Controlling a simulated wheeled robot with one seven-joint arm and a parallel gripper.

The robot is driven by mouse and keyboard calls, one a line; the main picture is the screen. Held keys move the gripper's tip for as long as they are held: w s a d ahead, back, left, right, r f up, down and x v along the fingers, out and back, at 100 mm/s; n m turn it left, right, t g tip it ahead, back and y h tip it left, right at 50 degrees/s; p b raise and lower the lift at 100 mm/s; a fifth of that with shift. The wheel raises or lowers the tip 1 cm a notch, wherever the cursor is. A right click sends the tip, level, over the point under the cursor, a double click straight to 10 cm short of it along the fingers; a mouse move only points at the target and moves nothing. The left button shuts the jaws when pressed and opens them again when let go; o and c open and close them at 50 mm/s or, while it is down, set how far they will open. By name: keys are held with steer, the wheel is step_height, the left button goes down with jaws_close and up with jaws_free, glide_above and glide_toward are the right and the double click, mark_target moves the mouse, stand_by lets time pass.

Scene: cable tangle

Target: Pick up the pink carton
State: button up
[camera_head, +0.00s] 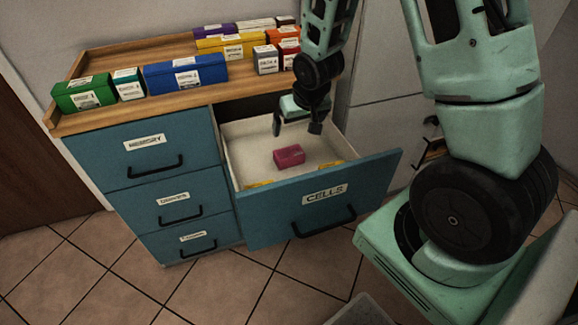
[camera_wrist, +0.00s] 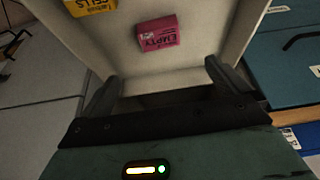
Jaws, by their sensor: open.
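The pink carton (camera_head: 289,156) lies in the open drawer labelled CELLS (camera_head: 322,194), on its pale floor. In the wrist view the pink carton (camera_wrist: 158,34) shows a label reading EMPTY. It lies ahead of my fingertips, with a clear gap. My gripper (camera_head: 296,130) is over the back part of the drawer, open and empty. In the wrist view its two fingers (camera_wrist: 160,80) are spread wide with nothing between them.
A yellow carton (camera_wrist: 91,6) lies near the drawer front, and another yellow piece (camera_head: 258,184) shows there. Drawer walls (camera_head: 228,158) surround the carton. Several coloured boxes (camera_head: 186,72) stand on the wooden cabinet top behind. The tiled floor (camera_head: 215,290) in front is mostly clear.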

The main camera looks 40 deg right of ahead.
mark_target(289, 153)
steer(key=b+x, duration=0.1)
steer(key=x, duration=1.6)
steer(key=shift+w+d+f, duration=0.1)
steer(key=shift+w+f, duration=0.05)
steer(key=shift+f, duration=0.15)
steer(key=shift+c, duration=0.3)
steer(key=c, duration=0.8)
